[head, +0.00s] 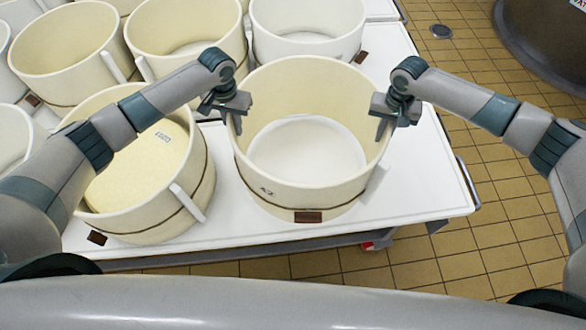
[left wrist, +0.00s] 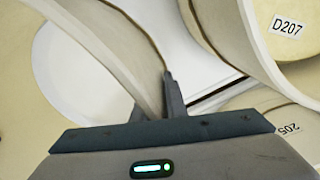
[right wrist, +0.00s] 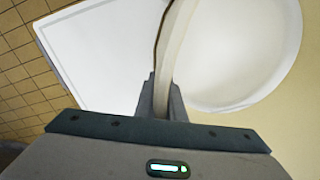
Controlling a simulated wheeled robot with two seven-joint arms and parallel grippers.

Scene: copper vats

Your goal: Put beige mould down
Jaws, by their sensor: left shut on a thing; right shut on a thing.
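The beige mould (head: 300,192) is a large round open hoop with a dark cord around it and a brown tag low on its front. It is upright over the white table top (head: 425,190), at its front right part; I cannot tell whether its bottom edge touches. A white round floor shows inside it. My left gripper (head: 232,112) is shut on the mould's left wall, which also shows in the left wrist view (left wrist: 120,50). My right gripper (head: 385,115) is shut on its right wall, seen between the fingers in the right wrist view (right wrist: 170,50).
Another beige mould (head: 198,195) with a yellowish filling stands close on the left. More beige moulds (head: 65,40) and a white mould (head: 305,30) stand behind. The table top is bare to the right. A dark vat (head: 550,40) stands at the top right.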

